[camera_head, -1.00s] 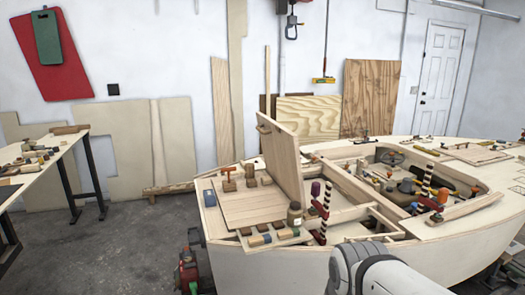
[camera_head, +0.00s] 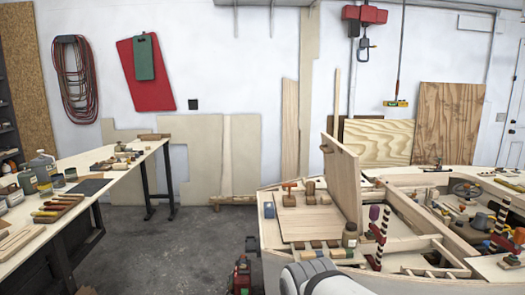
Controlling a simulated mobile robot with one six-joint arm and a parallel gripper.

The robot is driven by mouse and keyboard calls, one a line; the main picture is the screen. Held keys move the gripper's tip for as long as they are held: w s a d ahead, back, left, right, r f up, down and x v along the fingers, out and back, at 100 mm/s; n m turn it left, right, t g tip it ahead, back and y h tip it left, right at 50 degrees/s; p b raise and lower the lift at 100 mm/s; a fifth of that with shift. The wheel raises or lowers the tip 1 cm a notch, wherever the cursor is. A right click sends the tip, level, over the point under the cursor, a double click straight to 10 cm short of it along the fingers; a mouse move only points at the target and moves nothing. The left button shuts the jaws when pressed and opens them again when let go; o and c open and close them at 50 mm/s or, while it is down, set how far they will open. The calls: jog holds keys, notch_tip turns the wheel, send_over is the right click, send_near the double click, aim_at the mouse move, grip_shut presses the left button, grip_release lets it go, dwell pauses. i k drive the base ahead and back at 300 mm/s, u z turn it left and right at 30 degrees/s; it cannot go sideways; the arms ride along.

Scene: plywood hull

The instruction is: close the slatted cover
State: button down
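A wooden panel (camera_head: 344,182) stands raised, almost upright, on the plywood hull (camera_head: 272,262) in the right half of the view. It has a small handle (camera_head: 326,148) near its top left edge. It looks like the cover, though I cannot make out slats on it. To its left lies a flat wooden deck area (camera_head: 308,228) with small tools and blocks on it. My gripper is not in view; only a pale part of my arm shows at the bottom, in front of the hull.
A workbench (camera_head: 100,160) with cans and tools runs along the left. A red machine (camera_head: 241,275) stands on the floor by the hull's left end. Striped clamps (camera_head: 381,240) and a jar (camera_head: 350,235) stand near the panel. The grey floor between bench and hull is clear.

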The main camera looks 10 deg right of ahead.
aim_at(342, 166)
jog(key=u, duration=1.3)
jog(key=i, duration=2.05)
jog(key=z, duration=3.6)
jog(key=i, duration=1)
jog(key=z, duration=0.05)
